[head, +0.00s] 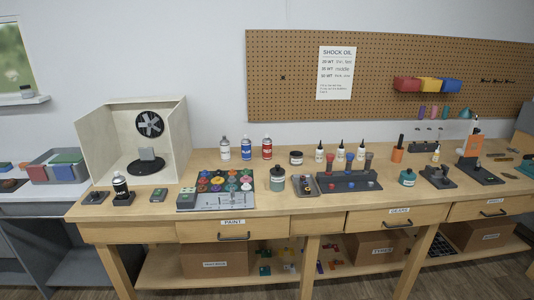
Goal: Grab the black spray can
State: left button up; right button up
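A black spray can (121,188) with a pale top stands upright near the front left of the wooden workbench (290,208). It is in front of the white spray booth (105,140), between a small dark square item (95,197) and a small dark green device (158,195). Neither of my grippers shows in the head view.
A paint tray (215,204) with several colored pots lies to the right of the can. White, blue and red bottles (246,149) stand behind it. A turntable (147,167) sits inside the booth. The bench's front edge is close to the can.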

aim_at(120, 186)
jog(key=i+j, duration=0.2)
jog(key=j, duration=0.15)
jog(key=i+j+z, duration=0.15)
jog(key=j, duration=0.2)
jog(key=i+j, duration=0.25)
jog(key=i+j+z, duration=0.1)
jog(key=j, duration=0.35)
jog(key=i+j+z, duration=0.1)
jog(key=j, duration=0.3)
jog(key=i+j, duration=0.3)
jog(key=i+j+z, duration=0.1)
jog(key=j, duration=0.35)
jog(key=i+j+z, duration=0.1)
jog(key=j, duration=0.3)
jog(key=i, duration=0.05)
